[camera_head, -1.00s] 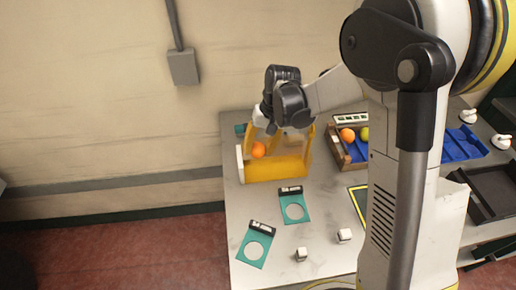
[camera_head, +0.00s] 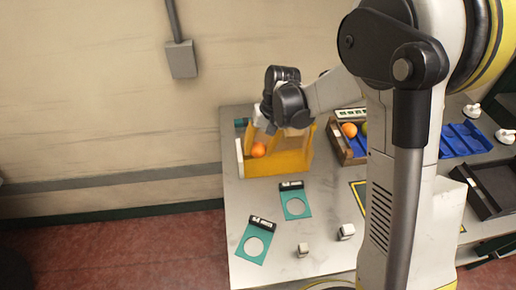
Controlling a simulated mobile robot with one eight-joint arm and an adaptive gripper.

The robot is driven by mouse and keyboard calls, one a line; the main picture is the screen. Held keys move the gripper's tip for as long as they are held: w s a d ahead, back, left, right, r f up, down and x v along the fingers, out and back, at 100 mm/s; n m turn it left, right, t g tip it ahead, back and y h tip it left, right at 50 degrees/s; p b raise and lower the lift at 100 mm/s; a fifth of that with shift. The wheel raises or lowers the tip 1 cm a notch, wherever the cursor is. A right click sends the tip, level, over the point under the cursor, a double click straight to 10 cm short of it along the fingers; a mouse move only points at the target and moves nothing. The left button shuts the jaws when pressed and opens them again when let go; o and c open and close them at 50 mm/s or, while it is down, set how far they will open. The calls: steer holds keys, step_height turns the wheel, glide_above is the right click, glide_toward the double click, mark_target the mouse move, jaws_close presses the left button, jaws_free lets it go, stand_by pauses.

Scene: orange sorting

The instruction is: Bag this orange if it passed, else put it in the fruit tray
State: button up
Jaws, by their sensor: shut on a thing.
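An orange (camera_head: 258,150) shows inside the open front of a yellow box-like frame (camera_head: 282,165) with a white left edge, at the back left of the counter. My gripper (camera_head: 259,138) points down into this frame from above, and its jaws are shut on the orange. The fingers are small and partly lost against the yellow walls. A wooden tray (camera_head: 345,157) with blue lining stands right of the frame and holds another orange (camera_head: 349,130) and a greenish fruit (camera_head: 365,129). My arm hides part of this tray. No bag is clearly recognisable.
Two teal cards with pale round centres, one nearer (camera_head: 254,241) and one farther (camera_head: 295,200), lie on the grey counter (camera_head: 238,205). Two small white blocks (camera_head: 346,231) (camera_head: 303,250) sit toward the front. A dark tray (camera_head: 495,188) and a blue rack (camera_head: 465,140) stand at right.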

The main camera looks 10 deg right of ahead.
steer(key=shift+d+b+x, duration=0.2)
steer(key=shift+b+x, duration=0.5)
steer(key=shift+x, duration=0.2)
steer(key=shift+f, duration=0.1)
steer(key=o, duration=1.2)
steer(key=shift+a+r+p+v, duration=0.1)
steer(key=shift+a+p+v, duration=0.2)
steer(key=shift+p+v, duration=0.8)
steer(key=shift+a+r+p+v, duration=0.1)
steer(key=shift+a+p+v, duration=0.4)
steer(key=shift+v, duration=1.05)
steer(key=shift+a+r+p+v, duration=0.1)
steer(key=shift+a+p+v, duration=0.05)
steer(key=shift+p+v, duration=1)
steer(key=shift+s+r, duration=0.1)
steer(key=shift+r, duration=0.05)
